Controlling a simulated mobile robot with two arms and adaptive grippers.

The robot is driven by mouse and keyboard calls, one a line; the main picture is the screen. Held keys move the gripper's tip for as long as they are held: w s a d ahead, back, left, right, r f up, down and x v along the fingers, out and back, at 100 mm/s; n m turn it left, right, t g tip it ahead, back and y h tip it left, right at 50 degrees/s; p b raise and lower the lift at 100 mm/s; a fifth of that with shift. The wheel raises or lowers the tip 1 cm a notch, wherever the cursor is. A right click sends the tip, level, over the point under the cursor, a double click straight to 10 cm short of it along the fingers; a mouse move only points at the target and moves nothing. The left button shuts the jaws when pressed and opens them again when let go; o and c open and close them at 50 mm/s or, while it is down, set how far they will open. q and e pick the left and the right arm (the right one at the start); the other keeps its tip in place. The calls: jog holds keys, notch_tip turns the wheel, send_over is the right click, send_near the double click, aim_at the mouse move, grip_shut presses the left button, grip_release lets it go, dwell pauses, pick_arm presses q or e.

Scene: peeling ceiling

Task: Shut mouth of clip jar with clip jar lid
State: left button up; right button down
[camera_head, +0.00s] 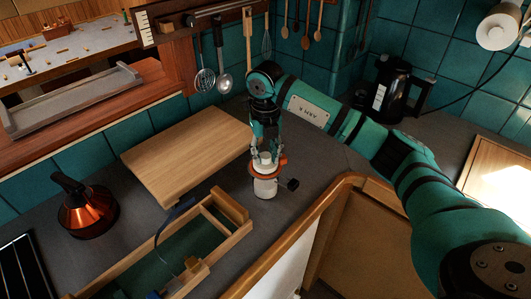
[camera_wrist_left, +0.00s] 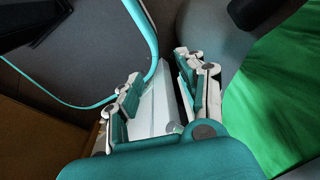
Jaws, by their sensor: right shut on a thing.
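The clip jar (camera_head: 265,188) stands upright on the dark counter, small and whitish, with an orange band near its mouth and a dark clip part sticking out at its right. My right gripper (camera_head: 265,157) points down right over the jar and is shut on a small pale piece, which looks like the clip jar lid (camera_head: 265,158). The fingers hide much of it, and I cannot tell whether it touches the jar's mouth. My left gripper is not in the head view.
A wooden board (camera_head: 188,152) lies left of the jar. A wooden tray-like frame (camera_head: 222,228) is in front-left, and a copper kettle (camera_head: 88,208) stands farther left. A black electric kettle (camera_head: 393,90) is at the back right. The counter's wooden edge (camera_head: 305,225) runs close to the jar.

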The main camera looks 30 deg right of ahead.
jog(key=shift+f, duration=0.1)
jog(key=shift+f, duration=0.15)
jog(key=c, duration=0.9)
grip_release()
notch_tip(320, 180, up, 16)
jog(key=p, duration=0.3)
